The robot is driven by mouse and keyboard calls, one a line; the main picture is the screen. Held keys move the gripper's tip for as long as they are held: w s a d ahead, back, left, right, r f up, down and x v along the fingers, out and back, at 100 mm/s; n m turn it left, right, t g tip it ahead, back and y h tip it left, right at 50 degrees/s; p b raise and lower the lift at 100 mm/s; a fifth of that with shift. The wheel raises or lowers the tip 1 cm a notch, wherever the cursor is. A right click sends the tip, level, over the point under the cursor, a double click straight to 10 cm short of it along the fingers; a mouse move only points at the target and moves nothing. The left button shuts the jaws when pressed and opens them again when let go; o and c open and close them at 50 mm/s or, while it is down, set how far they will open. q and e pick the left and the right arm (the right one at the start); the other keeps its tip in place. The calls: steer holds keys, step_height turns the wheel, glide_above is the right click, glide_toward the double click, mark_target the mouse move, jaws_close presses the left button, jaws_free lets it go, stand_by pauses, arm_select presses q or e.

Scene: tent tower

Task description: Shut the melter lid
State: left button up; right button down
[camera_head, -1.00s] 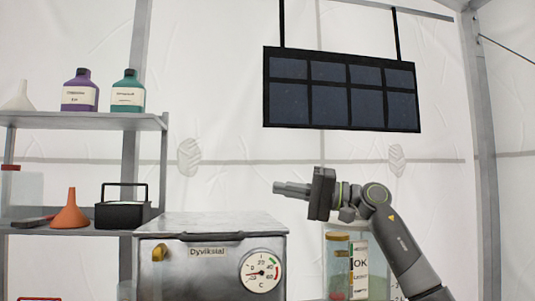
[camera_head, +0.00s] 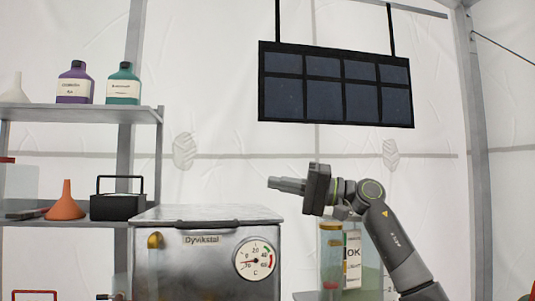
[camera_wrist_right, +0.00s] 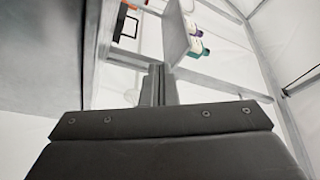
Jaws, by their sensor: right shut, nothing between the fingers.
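The melter (camera_head: 190,265) is a grey metal box labelled Dyvikstal with a round dial on its front. Its flat lid (camera_head: 205,214) lies level across the top, with a dark handle along the front edge; no gap shows between lid and box. My right gripper (camera_head: 272,184) is shut and empty, pointing left, just above and at the right end of the lid, apart from it. In the right wrist view its fingers (camera_wrist_right: 158,85) are together, and a large grey surface fills the left. My left gripper is not in view.
A shelf rack (camera_head: 80,111) at the left holds a purple bottle (camera_head: 75,84), a green bottle (camera_head: 123,85), an orange funnel (camera_head: 66,203) and a black box (camera_head: 117,206). A dark panel (camera_head: 336,85) hangs above.

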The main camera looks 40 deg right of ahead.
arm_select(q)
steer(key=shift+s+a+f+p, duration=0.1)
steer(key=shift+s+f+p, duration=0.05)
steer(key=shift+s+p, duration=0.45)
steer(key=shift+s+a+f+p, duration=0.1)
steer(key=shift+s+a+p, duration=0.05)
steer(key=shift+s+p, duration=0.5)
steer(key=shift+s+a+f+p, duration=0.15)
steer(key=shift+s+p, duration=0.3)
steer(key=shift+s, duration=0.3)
arm_select(e)
step_height(320, 180, up, 10)
steer(key=shift+f, duration=0.1)
